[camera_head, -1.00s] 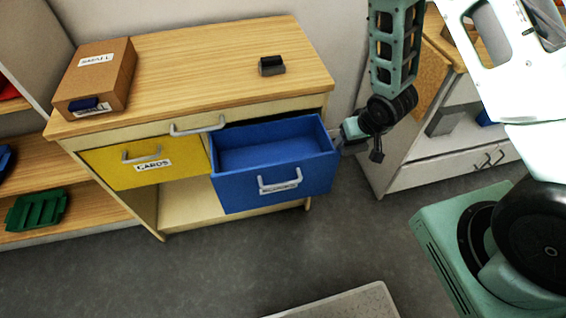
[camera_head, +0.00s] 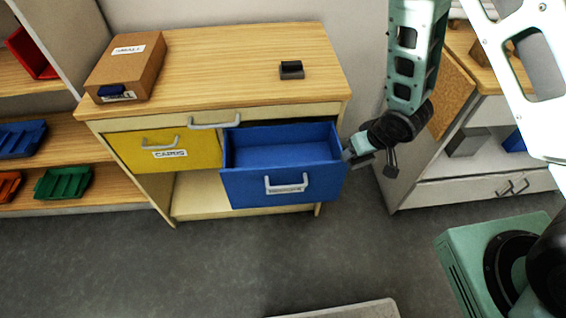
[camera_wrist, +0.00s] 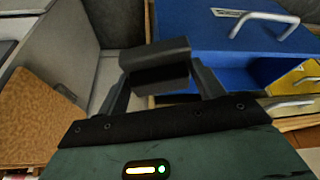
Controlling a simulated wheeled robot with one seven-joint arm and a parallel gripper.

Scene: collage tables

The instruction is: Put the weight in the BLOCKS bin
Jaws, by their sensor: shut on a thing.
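A dark grey block (camera_wrist: 155,62), which looks like the weight, is held between the two fingers of my gripper (camera_wrist: 163,78) in the wrist view. In the head view my gripper (camera_head: 360,155) is just right of the blue bin (camera_head: 265,187), outside its right side. The held block is small and hard to make out there. The blue bin is a pulled-out drawer with a grey handle and a white label too small to read. Its visible inside is empty. The blue bin (camera_wrist: 205,28) also shows behind the block in the wrist view.
A yellow drawer (camera_head: 200,150) labelled CARDS is left of the blue bin. A cardboard box (camera_head: 128,68) and a dark two-part block (camera_head: 291,71) are on the wooden top (camera_head: 215,60). A white cabinet (camera_head: 470,188) stands close at right.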

